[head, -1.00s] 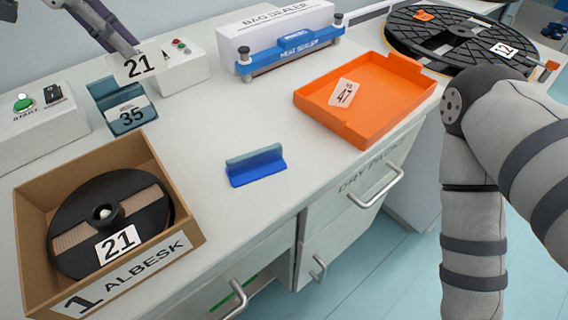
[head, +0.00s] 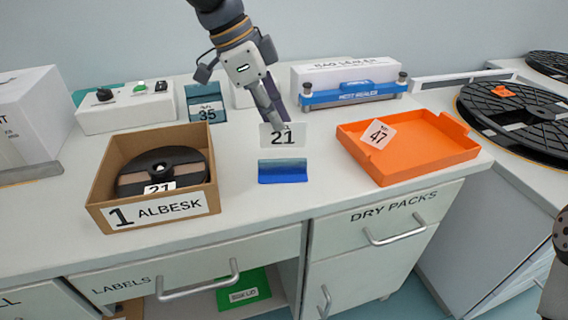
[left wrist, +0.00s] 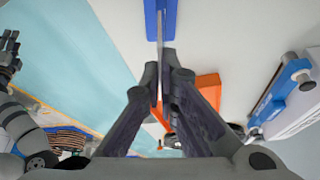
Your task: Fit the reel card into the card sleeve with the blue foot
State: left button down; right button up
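My left gripper (head: 276,122) is shut on the reel card (head: 283,136), a white card marked 21, and holds it upright above the counter. The card sleeve with the blue foot (head: 282,172) stands on the counter just below the card in the head view. Its upper part is teal and it looks empty. In the left wrist view the card shows edge-on (left wrist: 159,52) between the fingertips, pointing at the blue sleeve (left wrist: 160,18). I cannot tell whether card and sleeve touch. What seems to be my right gripper (left wrist: 9,52) shows at the left wrist view's left edge, its fingers unclear.
An open cardboard box (head: 107,218) with a reel marked 21 stands left of the sleeve. Another sleeve (head: 193,103) holds card 35. An orange tray (head: 425,170) with card 47 lies to the right. A blue heat sealer (head: 352,95) stands behind. Counter around the sleeve is clear.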

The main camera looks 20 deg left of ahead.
aim_at(273, 144)
pick_arm(q)
notch_tip(273, 144, down, 6)
jog(key=shift+a+f, duration=0.1)
jog(key=shift+f, duration=0.1)
jog(key=shift+f, duration=0.1)
jog(key=c, duration=1.8)
grip_release()
jog(key=shift+f, duration=0.1)
jog(key=v, duration=1.2)
jog(key=shift+r+p, duration=0.2)
jog(key=shift+p, duration=0.1)
pick_arm(e)
jog(key=shift+w+r, duration=0.35)
jog(key=shift+w, duration=0.1)
